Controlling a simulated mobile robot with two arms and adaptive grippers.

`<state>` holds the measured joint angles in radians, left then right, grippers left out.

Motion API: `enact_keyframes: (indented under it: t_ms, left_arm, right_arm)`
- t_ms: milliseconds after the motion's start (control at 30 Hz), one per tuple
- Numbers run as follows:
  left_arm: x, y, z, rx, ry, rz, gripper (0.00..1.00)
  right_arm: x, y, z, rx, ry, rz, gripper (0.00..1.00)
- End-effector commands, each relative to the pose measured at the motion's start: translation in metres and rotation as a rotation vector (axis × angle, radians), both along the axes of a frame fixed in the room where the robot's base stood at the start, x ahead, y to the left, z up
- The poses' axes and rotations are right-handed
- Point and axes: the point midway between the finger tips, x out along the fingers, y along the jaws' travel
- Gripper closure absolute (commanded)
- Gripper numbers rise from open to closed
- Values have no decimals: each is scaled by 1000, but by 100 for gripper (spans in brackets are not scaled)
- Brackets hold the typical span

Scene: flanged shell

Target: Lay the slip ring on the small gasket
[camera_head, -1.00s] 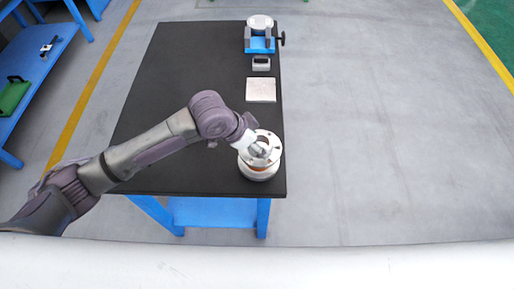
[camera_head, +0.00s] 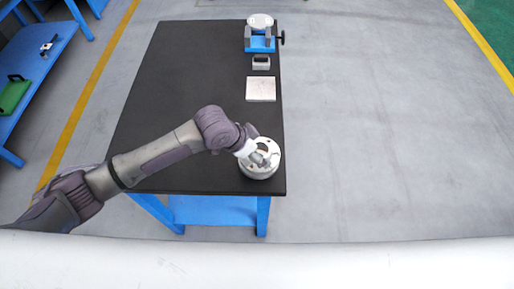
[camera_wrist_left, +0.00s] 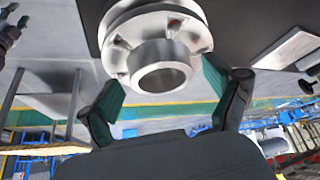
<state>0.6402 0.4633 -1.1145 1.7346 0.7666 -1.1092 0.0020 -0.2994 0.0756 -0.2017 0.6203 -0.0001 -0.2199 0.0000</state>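A pale metal flanged ring (camera_head: 272,162), which looks to be the slip ring, sits at the near right corner of the black table. The left wrist view shows it (camera_wrist_left: 120,53) close up, with holes in its flange and a round neck facing me. My left gripper (camera_head: 258,158) is at the ring. In the wrist view its fingers (camera_wrist_left: 165,85) are spread on either side of the neck, with gaps beside it. I cannot make out the small gasket; it may be hidden under the ring. A purple-grey shape at the wrist view's upper left may be my right gripper (camera_wrist_left: 10,27).
A flat light plate (camera_head: 261,89), a small grey block (camera_head: 261,63) and a blue vise (camera_head: 261,45) holding a round white part line the table's right side. The black table (camera_head: 180,80) is clear on its left. A blue bench (camera_head: 40,70) stands at far left.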

Motion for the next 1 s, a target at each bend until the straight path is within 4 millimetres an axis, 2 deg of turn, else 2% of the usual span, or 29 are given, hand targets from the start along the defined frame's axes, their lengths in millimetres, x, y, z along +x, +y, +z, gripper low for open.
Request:
enact_keyframes:
  t_ms: [367, 533, 800, 1000]
  left_arm:
    - [0, 1, 5, -1, -1, 0, 7]
    - [-7, 13, 27, 0, -3, -1, 7]
    - [-21, 38, 78, -1, -3, 1, 7]
    - [-28, 49, 101, 0, -1, 0, 7]
  right_arm:
    - [0, -3, 0, -4, 0, 1, 63]
    - [0, -5, -2, -6, 1, 0, 63]
    - [-1, -6, -6, -7, 1, -1, 63]
    - [-1, -6, -7, -7, 1, -1, 63]
